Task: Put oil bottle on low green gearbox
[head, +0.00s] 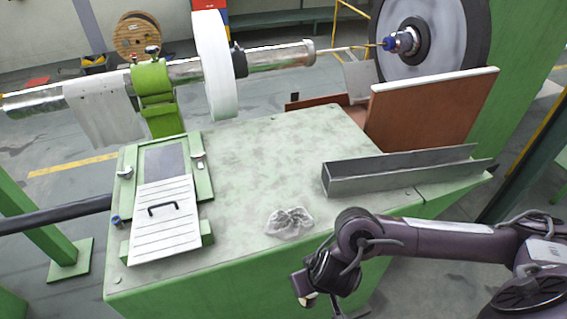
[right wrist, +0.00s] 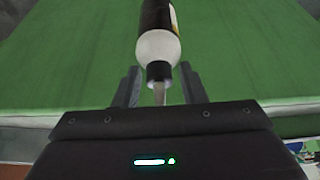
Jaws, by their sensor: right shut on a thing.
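The low green gearbox (head: 255,170) fills the middle of the head view, with a worn, pale green flat top. My right gripper (head: 328,303) hangs in front of its near side, below the top edge. In the right wrist view my right gripper (right wrist: 158,85) is shut on the oil bottle (right wrist: 158,45), which has a dark label, a whitish shoulder and a black cap with a thin nozzle. The cap points toward the wrist camera. A green surface fills the background there. In the head view the bottle is mostly hidden or too small to make out. My left gripper is out of view.
A grey metal channel (head: 400,172) lies on the right of the top. A crumpled clear bag (head: 289,222) lies near the front edge. A hatch with a white slatted cover (head: 165,220) takes the left side. The top between them is clear.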

